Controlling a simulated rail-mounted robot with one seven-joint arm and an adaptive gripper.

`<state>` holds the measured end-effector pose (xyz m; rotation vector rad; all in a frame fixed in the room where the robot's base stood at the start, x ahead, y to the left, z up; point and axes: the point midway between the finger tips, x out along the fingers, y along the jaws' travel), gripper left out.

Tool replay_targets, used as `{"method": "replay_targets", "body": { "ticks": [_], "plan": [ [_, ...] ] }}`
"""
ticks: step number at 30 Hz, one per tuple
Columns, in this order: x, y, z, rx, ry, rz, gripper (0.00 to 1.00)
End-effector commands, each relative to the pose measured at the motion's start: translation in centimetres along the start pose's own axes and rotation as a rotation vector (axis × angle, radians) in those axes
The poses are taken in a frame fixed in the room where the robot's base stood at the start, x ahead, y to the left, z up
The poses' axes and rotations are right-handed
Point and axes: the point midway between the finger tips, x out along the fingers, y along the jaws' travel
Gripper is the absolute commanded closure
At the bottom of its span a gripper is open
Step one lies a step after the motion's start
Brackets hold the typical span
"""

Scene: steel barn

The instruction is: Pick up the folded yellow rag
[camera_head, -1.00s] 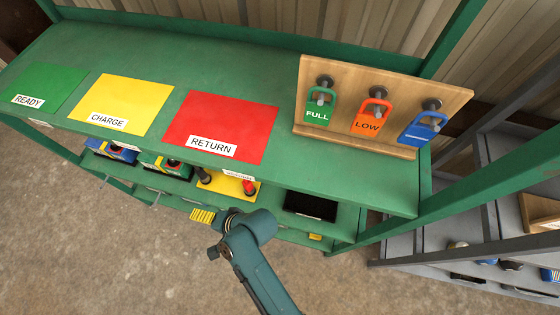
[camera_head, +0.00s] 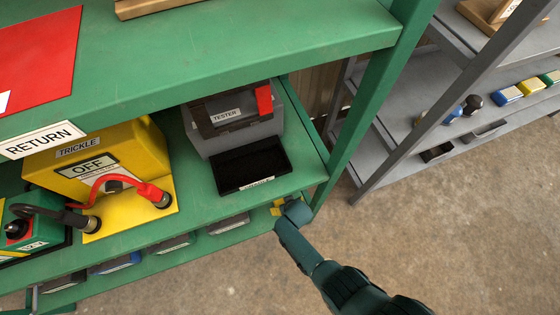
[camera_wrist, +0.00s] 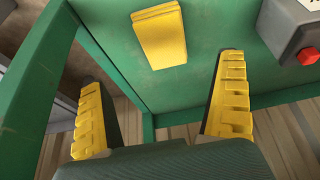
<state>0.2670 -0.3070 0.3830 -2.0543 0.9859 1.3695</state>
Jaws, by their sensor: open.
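The folded yellow rag (camera_wrist: 160,35) lies flat on a green shelf board in the wrist view, at the top middle. My gripper (camera_wrist: 160,110) is open and empty, with one ridged yellow finger on each side of the picture. The rag lies beyond the fingertips, roughly in line with the gap between them, and is not touched. In the head view my arm reaches to the right end of the lower green shelf. A small yellow patch shows at its end there; I cannot tell whether it is rag or finger.
A green post (camera_head: 368,110) stands right of my arm's end. Above are a black tray (camera_head: 250,170), a grey tester (camera_head: 235,125) and a yellow trickle charger (camera_head: 105,160). Grey shelving (camera_head: 400,150) stands at the right. A grey box with a red button (camera_wrist: 308,55) is near the rag.

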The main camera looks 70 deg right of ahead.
Motion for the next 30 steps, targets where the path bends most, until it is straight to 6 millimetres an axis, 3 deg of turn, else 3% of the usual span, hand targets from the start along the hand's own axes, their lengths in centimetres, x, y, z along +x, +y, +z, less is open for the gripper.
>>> {"method": "replay_targets", "body": {
  "ticks": [1,7,14,22,30],
  "plan": [
    [2.1,0.0,0.4,0.001,-0.001,0.000,0.00],
    [5.8,-0.1,0.3,0.002,0.000,0.000,0.00],
    [7.3,-0.1,0.2,0.002,-0.003,0.000,0.00],
    [11.4,-0.5,0.0,0.003,-0.001,-0.001,0.00],
    [11.8,-0.5,-0.3,0.003,-0.001,-0.001,0.00]
  ]
}}
